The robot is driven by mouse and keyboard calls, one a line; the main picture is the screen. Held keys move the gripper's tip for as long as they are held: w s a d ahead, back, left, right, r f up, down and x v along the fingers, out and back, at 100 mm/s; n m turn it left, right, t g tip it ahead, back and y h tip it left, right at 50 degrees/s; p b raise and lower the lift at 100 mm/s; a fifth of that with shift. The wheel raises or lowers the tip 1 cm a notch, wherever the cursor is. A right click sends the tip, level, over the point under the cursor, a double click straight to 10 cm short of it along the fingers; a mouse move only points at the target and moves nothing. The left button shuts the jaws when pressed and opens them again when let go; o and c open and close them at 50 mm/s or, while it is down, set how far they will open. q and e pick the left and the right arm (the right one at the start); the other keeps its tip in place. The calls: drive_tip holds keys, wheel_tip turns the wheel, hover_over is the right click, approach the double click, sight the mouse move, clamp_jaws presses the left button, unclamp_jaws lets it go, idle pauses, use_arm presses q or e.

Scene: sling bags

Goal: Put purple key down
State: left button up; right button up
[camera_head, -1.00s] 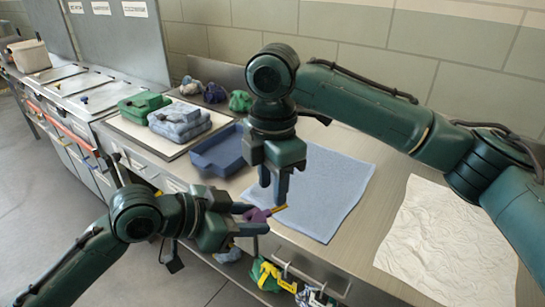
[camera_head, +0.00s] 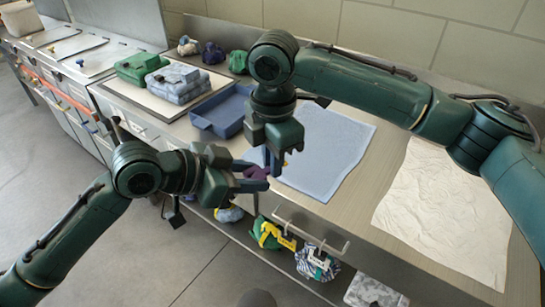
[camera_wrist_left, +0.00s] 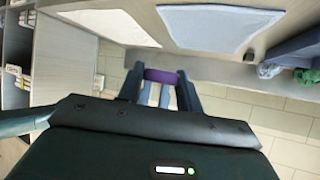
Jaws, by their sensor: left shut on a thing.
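My left gripper (camera_head: 258,179) is shut on a purple thing (camera_head: 257,171), which I take for the purple key. In the left wrist view the purple piece (camera_wrist_left: 160,76) spans between the fingertips (camera_wrist_left: 160,88). The rest of its shape is largely hidden. It is held by the front edge of the counter, near the blue cloth. My right gripper (camera_head: 275,160) points down just beside it, over the cloth's near-left corner. Its fingers overlap in the picture, so their opening is unclear. I cannot tell whether it touches the purple piece.
A flat blue cloth (camera_head: 325,150) and a crumpled white cloth (camera_head: 445,215) lie on the counter. A blue tray (camera_head: 222,112) stands left of the cloth. Folded green (camera_head: 144,66) and blue-grey (camera_head: 177,83) bags lie behind it. Bundles, including a green one (camera_head: 268,233), are on the lower shelf.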

use_arm(q)
drive_tip(key=o, duration=0.8)
drive_tip(key=shift+s+d, duration=0.1)
drive_tip(key=o, duration=0.3)
